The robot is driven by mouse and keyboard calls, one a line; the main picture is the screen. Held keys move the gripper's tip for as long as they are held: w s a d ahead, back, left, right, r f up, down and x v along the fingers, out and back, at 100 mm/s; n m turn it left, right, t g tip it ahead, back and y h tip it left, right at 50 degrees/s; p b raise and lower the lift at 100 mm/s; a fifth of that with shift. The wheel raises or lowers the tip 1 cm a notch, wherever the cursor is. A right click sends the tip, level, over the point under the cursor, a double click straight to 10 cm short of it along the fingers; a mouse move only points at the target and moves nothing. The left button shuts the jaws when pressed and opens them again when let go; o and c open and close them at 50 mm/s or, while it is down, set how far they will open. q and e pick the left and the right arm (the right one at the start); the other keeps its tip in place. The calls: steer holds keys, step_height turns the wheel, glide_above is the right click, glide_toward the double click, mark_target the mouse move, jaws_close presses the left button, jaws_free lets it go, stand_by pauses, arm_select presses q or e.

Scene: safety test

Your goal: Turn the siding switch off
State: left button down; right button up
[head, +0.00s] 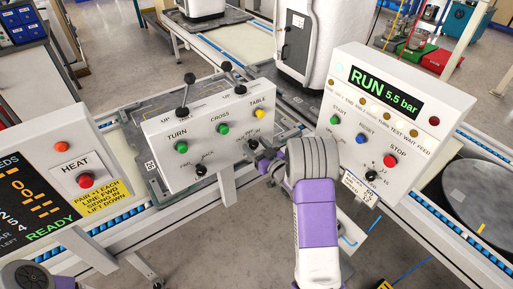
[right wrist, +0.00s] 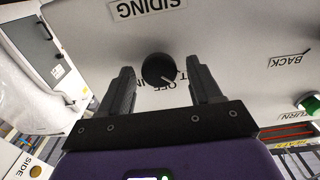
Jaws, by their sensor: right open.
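The siding switch is a round black knob (right wrist: 158,70) on a white panel (right wrist: 230,40), seen upside down in the right wrist view. The word SIDING (right wrist: 147,8) is above it there. In the head view my right gripper (head: 264,160) is at the right part of the control box (head: 222,160), partly hiding the knob (head: 253,145). My left gripper is out of view.
A second black knob (head: 201,170) and green buttons (head: 181,147) are on the same box, with black levers (head: 185,92) on top. A RUN panel (head: 385,125) stands close on the right. A HEAT panel (head: 75,165) is on the left.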

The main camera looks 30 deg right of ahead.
steer(key=c, duration=1)
steer(key=shift+m, duration=0.3)
steer(key=shift+d+f+m+b, duration=0.1)
steer(key=shift+m+b, duration=0.65)
steer(key=shift+m, duration=0.15)
steer(key=shift+m+b, duration=0.6)
steer(key=shift+m, duration=0.6)
steer(key=shift+m+b, duration=0.5)
steer(key=shift+m, duration=1.4)
